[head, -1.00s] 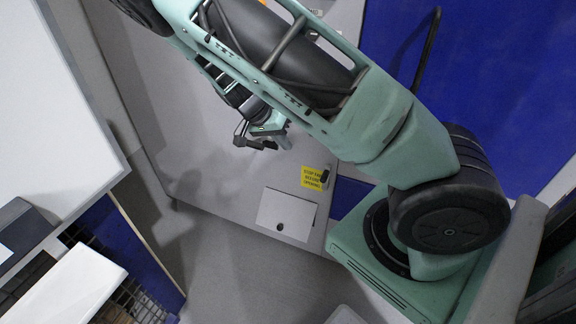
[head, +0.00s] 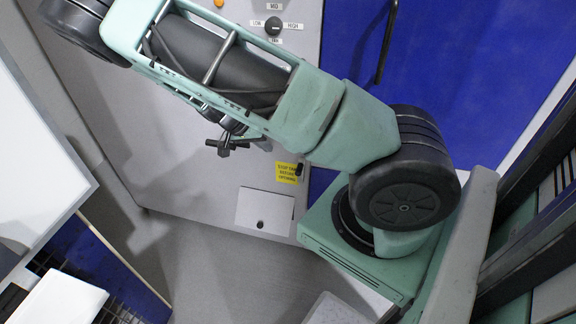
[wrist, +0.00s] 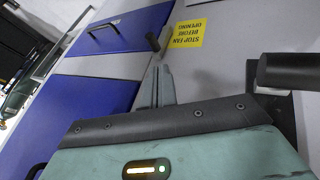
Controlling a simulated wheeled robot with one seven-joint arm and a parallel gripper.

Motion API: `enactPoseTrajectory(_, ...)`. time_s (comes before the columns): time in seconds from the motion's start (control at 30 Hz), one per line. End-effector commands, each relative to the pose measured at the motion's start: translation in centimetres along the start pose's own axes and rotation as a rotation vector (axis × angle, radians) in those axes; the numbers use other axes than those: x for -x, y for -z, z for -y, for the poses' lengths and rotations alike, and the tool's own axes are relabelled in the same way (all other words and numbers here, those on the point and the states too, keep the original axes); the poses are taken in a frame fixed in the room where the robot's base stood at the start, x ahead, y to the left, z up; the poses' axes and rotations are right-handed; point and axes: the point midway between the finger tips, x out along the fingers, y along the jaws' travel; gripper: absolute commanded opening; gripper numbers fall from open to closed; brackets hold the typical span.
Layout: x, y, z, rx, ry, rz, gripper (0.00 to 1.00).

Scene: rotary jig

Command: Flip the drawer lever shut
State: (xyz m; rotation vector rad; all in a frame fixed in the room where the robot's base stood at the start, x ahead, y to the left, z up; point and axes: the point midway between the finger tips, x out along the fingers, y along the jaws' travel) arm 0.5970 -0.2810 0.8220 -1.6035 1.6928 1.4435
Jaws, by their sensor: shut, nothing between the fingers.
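A short black lever (head: 299,169) stands on the grey panel beside a yellow "STOP FAN BEFORE OPENING" label, close to the edge of a blue front. It also shows in the wrist view (wrist: 152,42), just beyond my fingertips. My gripper (wrist: 159,66) is shut and empty, its grey-green fingers pointing at the panel near this lever. Contact with it cannot be told. In the head view my arm hides most of the gripper.
A larger black handle (wrist: 290,70) sits close on the right in the wrist view. The yellow label (head: 287,172) and a pale plate with a black knob (head: 262,209) are on the grey panel. A dial (head: 273,26) is higher up. A white surface (head: 35,150) stands left.

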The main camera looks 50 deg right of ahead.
Motion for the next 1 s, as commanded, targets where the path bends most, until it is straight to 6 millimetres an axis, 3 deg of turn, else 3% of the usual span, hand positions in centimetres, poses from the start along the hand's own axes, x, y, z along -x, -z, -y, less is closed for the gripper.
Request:
enactPoseTrajectory(0.4,-8.9,0.0,-0.1,0.000,-0.004,0.002,0.00)
enactPoseTrajectory(0.6,-12.1,0.0,-0.1,0.001,-0.002,0.001,0.00)
enactPoseTrajectory(0.8,-13.6,0.0,0.0,0.001,0.000,0.000,0.00)
enactPoseTrajectory(1.0,-13.8,0.0,0.1,0.001,0.001,0.000,0.00)
